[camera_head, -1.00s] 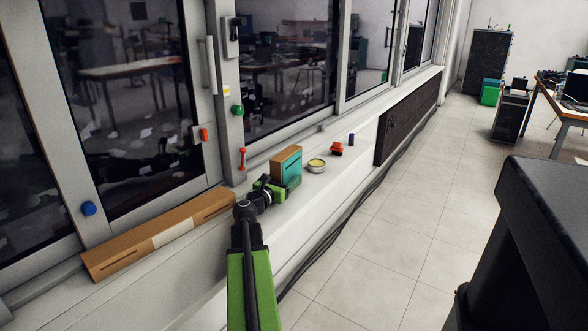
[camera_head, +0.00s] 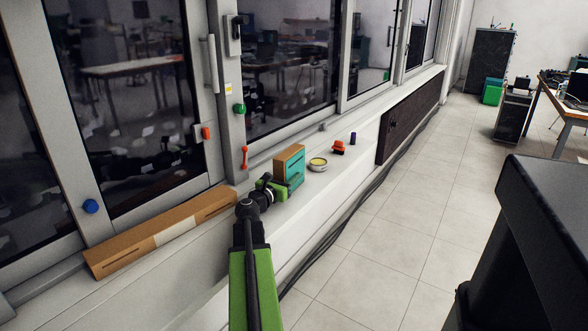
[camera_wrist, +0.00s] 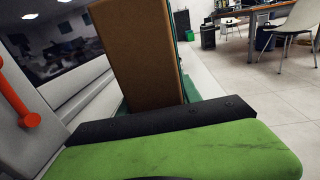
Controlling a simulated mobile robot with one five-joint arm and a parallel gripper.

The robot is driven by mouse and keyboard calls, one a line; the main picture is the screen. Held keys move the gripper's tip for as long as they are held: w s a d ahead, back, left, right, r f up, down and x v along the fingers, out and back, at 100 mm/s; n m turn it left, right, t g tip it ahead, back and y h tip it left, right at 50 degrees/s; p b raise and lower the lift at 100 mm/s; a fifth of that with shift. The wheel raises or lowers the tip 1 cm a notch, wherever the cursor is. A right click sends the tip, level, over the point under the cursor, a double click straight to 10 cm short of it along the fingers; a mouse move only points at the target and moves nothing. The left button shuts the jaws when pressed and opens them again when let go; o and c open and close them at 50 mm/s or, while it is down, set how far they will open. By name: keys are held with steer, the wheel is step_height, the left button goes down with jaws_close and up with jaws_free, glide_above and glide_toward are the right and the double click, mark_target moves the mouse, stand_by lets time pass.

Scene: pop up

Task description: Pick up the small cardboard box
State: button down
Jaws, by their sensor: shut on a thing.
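The small cardboard box (camera_head: 284,160), brown with a teal side, stands upright on the white window sill. My gripper (camera_head: 278,187) is at its near end, low down, and is shut on it. In the wrist view the brown face of the box (camera_wrist: 137,55) rises just beyond the green finger with its black pad. The lower part of the box is hidden behind that finger. I cannot tell whether the box's base touches the sill.
A long cardboard box (camera_head: 160,232) lies on the sill to the left. A round tin (camera_head: 317,165), a small red item (camera_head: 339,147) and a dark blue cylinder (camera_head: 352,138) stand beyond the held box. Window frames border the sill; tiled floor (camera_head: 400,235) is open at right.

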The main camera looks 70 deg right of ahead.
mark_target(290, 163)
steer(key=r+p, duration=0.5)
steer(key=shift+s+a+r, duration=0.15)
steer(key=shift+s, duration=0.25)
steer(key=s+a+r+p, duration=0.2)
steer(key=s+r+p, duration=0.3)
steer(key=s, duration=0.5)
steer(key=shift+s+r+p, duration=0.3)
steer(key=shift+r+p, duration=0.05)
steer(key=shift+p, duration=0.15)
